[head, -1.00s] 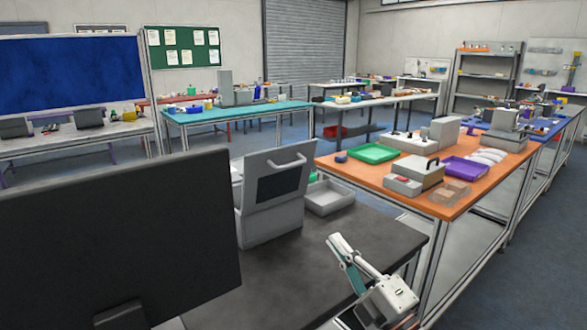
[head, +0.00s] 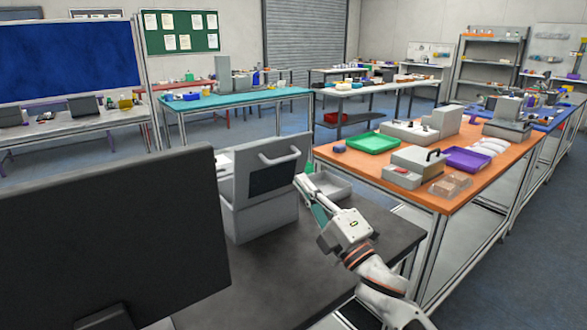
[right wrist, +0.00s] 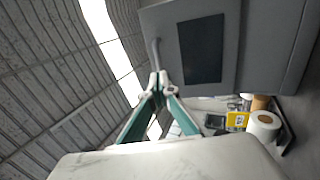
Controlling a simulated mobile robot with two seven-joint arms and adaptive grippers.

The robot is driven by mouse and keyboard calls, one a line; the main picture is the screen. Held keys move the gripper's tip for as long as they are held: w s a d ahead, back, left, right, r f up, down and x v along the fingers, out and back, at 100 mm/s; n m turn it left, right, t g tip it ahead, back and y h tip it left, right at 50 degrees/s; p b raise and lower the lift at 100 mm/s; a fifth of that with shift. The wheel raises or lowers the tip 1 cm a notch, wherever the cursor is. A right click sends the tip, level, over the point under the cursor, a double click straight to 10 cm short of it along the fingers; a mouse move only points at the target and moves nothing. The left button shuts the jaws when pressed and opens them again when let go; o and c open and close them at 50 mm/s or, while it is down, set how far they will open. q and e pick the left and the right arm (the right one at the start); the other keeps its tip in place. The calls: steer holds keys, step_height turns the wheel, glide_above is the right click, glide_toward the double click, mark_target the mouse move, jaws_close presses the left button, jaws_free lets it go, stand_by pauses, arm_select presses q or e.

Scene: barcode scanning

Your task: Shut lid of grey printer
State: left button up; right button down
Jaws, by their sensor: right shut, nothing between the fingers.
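The grey printer (head: 260,220) stands on the dark table, left of my right arm. Its lid (head: 240,180) is raised, with a dark window and a light bar handle (head: 280,157) near the top. In the right wrist view the lid (right wrist: 255,40) fills the upper right, and its handle (right wrist: 154,52) shows just above my fingertips. My right gripper (head: 304,184) is shut and empty, beside the lid's right edge. Its teal fingers (right wrist: 159,85) meet at the tips in the right wrist view. Contact with the lid cannot be told. My left gripper is out of view.
A black monitor (head: 110,235) blocks the left foreground. A grey tray (head: 333,187) lies behind my right gripper. An orange table (head: 410,200) with trays and boxes stands to the right. A white roll (right wrist: 263,126) and small items show in the right wrist view. The dark table's front is mostly clear.

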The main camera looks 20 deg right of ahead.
steer(key=x, duration=0.4)
steer(key=shift+w+a+r, duration=0.1)
steer(key=shift+w+r, duration=0.05)
steer(key=shift+w, duration=0.2)
